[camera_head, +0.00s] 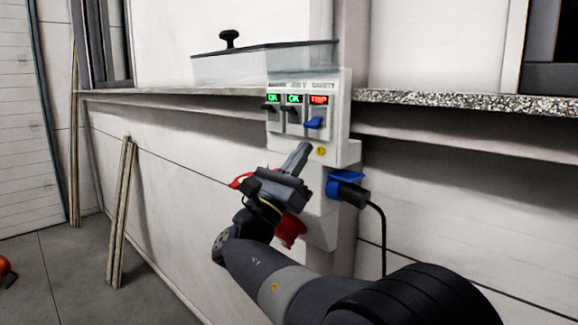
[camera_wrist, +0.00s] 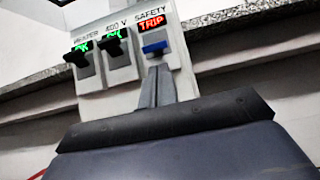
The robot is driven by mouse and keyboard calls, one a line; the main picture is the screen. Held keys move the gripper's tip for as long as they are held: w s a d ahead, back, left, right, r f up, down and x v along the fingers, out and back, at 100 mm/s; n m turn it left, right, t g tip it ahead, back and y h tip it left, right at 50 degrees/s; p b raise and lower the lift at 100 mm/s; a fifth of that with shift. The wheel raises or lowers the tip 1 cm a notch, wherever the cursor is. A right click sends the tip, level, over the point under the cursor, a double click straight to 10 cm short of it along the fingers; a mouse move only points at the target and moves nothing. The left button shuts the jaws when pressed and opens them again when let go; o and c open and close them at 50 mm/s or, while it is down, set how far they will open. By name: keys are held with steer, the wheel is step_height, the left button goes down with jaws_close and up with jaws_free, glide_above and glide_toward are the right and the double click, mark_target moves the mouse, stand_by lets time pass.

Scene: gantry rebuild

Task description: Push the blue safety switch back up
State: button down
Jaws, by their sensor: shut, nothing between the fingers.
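The blue safety switch (camera_head: 314,123) is on the right of a white switch panel (camera_head: 340,110). Its lever points down and out, under a red "TRIP" display. In the wrist view the blue lever (camera_wrist: 155,47) shows just above my fingertips. My gripper (camera_head: 304,147) is shut and empty, below the safety switch and pointing up at it. The fingertips also show in the wrist view (camera_wrist: 158,70). I cannot tell whether they touch the lever; in the head view a small gap shows.
Two black switches, heater (camera_wrist: 79,56) and 400 V (camera_wrist: 115,48), sit left of the blue one under green displays. A blue socket (camera_head: 342,180) with a black plug and cable is below the panel. A speckled ledge (camera_head: 450,101) runs right; a clear lidded box (camera_head: 240,68) stands behind.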

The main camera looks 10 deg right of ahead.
mark_target(314, 122)
steer(key=shift+x, duration=1.4)
steer(key=shift+p, duration=0.4)
steer(key=shift+s+a+r+g+y+p, duration=0.1)
steer(key=shift+s+r+g+y+p, duration=0.1)
steer(key=shift+g+y+p, duration=0.3)
